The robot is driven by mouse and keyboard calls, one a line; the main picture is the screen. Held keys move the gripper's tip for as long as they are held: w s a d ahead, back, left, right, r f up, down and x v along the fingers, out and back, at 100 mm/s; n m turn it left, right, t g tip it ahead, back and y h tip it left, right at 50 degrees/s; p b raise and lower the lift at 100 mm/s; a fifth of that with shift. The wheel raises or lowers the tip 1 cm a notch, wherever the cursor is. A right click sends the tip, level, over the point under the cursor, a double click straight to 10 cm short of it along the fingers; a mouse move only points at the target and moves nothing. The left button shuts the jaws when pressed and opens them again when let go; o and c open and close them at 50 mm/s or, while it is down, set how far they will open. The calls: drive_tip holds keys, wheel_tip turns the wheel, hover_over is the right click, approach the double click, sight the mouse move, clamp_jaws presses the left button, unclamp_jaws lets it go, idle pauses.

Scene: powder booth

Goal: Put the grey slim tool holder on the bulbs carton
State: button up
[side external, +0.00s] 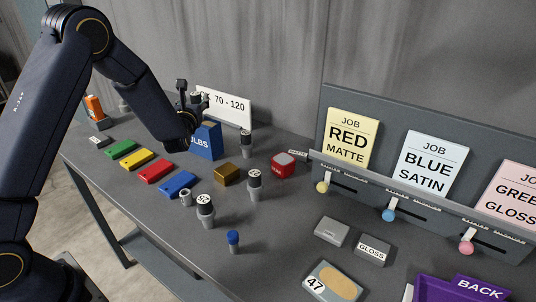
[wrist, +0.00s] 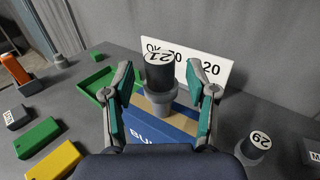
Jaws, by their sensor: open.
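A grey tool holder with a black top marked 21 (wrist: 160,72) appears to stand upright on the blue bulbs carton (wrist: 152,128) in the wrist view. My gripper (wrist: 160,80) is open, its fingers on either side of the holder with visible gaps. In the side external view the bulbs carton (side external: 206,141) stands near the back of the table. My gripper (side external: 193,103) is just above it and partly hides the holder there. Its base contact is hard to see in that view.
Other black-topped grey holders (side external: 205,212) (side external: 254,186) (side external: 246,143) stand nearby. A white sign (side external: 228,108) stands behind the carton. An orange item (side external: 94,107) stands at far left.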

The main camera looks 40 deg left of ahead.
drive_tip(key=v, duration=0.8)
drive_tip(key=s+a+r+n+g+y, duration=0.1)
drive_tip(key=s+a+r+n+g, duration=0.2)
drive_tip(key=s+n+g, duration=0.45)
drive_tip(key=s+a+r+n+g+y, duration=0.1)
drive_tip(key=s+a+r+n+g, duration=0.3)
drive_tip(key=s+n, duration=0.6)
drive_tip(key=s+d+f+n+g+h, duration=0.2)
drive_tip(key=s+d+f+n+h, duration=0.1)
drive_tip(key=s+d+n+h, duration=0.4)
drive_tip(key=s+d+r+n+t+h, duration=0.1)
drive_tip(key=d+n+t+h, duration=0.1)
drive_tip(key=d, duration=0.4)
drive_tip(key=s+d+r+n+t+h, duration=0.1)
drive_tip(key=d+n+t+h, duration=0.1)
drive_tip(key=d, duration=0.4)
drive_tip(key=shift+s+d+r+t+h, duration=0.2)
drive_tip(key=shift+r+t+h, duration=0.15)
drive_tip(key=shift+h, duration=0.55)
